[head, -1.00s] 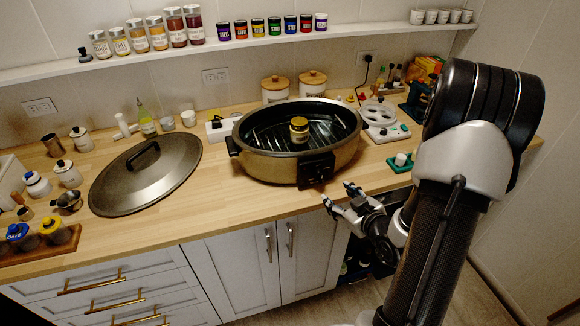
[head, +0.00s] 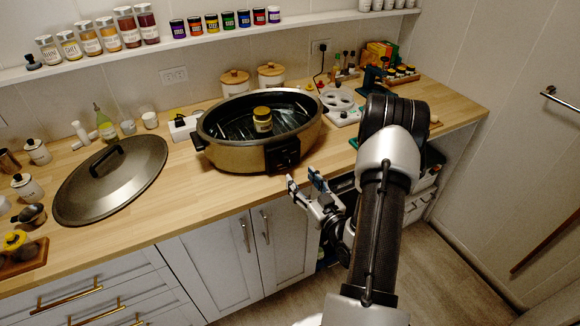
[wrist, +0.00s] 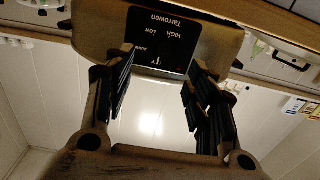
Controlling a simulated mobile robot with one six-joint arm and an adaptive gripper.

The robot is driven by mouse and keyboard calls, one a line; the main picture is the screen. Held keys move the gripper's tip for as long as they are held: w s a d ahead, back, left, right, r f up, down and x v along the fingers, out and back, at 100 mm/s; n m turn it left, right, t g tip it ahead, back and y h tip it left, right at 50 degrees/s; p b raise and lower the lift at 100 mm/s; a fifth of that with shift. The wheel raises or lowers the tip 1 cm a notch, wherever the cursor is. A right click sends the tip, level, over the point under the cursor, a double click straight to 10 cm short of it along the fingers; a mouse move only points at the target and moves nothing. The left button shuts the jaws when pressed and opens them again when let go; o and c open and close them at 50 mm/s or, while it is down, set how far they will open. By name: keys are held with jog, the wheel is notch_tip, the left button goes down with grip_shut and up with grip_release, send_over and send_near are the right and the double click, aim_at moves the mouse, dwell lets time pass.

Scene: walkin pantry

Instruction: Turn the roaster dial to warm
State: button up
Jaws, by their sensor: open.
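The roaster (head: 236,153) is a bronze oval pan with a black rim, standing on the wooden counter. Its black control panel (head: 283,155) is on the front side. In the wrist view the panel (wrist: 160,40) appears upside down, with the words HIGH and LOW and a small pale mark at its lower part; I cannot make out the dial's setting. A jar (head: 262,121) with a yellow lid stands inside the roaster. My gripper (head: 304,181) is open and empty, in front of and a little below the panel, apart from it. Its fingers (wrist: 158,95) frame the panel in the wrist view.
The roaster's dark lid (head: 112,180) lies on the counter to the left. A white appliance (head: 343,108) stands right of the roaster. Cabinet doors (head: 240,250) are below the counter edge. A strip of counter before the roaster is clear.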

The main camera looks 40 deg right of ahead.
aim_at(289, 164)
jog(key=b+x, duration=0.1)
jog(key=x, duration=0.7)
jog(key=shift+w, duration=0.1)
jog(key=c, duration=1.1)
